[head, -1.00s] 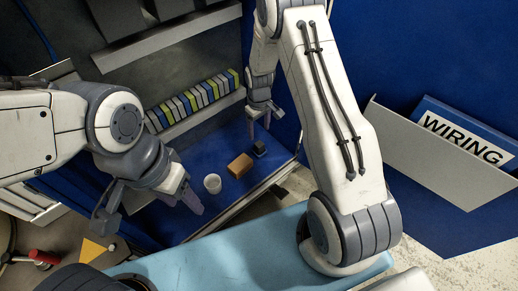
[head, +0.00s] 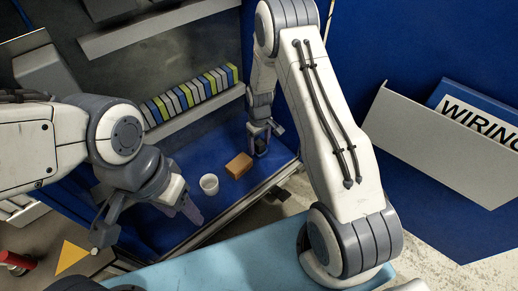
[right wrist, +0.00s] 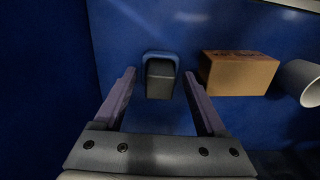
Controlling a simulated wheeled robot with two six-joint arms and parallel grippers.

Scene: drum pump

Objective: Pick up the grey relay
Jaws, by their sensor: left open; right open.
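The grey relay (right wrist: 160,82) is a small dark grey block with a blue part at its far end, on the blue surface in the right wrist view. In the head view it is a small dark shape (head: 261,147), partly hidden by my right gripper (head: 260,140). The right gripper is open, and in the right wrist view its two fingertips (right wrist: 159,76) lie to either side of the relay, with gaps visible. I cannot tell how far above the surface they are. My left gripper (head: 145,218) is open and empty at the lower left.
An orange-brown box (head: 239,166) stands close beside the relay, near the right finger in the right wrist view. A white cup (head: 209,184) is beyond it. A row of blue, yellow and grey modules (head: 190,95) lines a rail behind. A light blue surface (head: 235,257) is in front.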

